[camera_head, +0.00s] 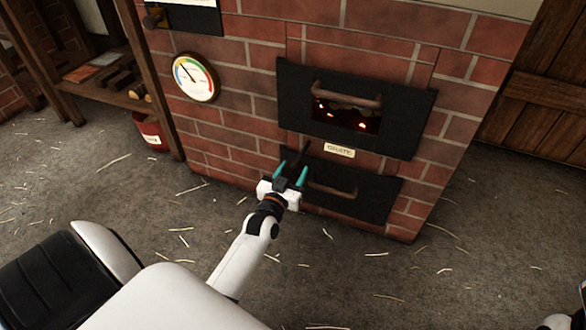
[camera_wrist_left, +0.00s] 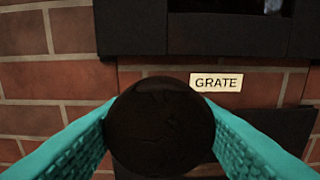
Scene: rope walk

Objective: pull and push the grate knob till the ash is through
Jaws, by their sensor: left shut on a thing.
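The grate knob (camera_wrist_left: 160,125) is a round, black knob that fills the middle of the left wrist view. My left gripper (camera_head: 291,173) is shut on it, with one teal finger on each side. In the head view the gripper hides most of the knob. A small plate reading GRATE (camera_head: 339,150) is on the brick front, above and right of the gripper; it also shows in the left wrist view (camera_wrist_left: 216,83). The ash itself cannot be made out. My right gripper is not in view.
Above the plate is a black fire door (camera_head: 390,134) with a bar handle and a window showing glowing embers. A lower black door (camera_head: 370,208) with a handle is right beside my gripper. A round gauge (camera_head: 195,78) hangs on the bricks. A red bucket (camera_head: 151,133) stands left.

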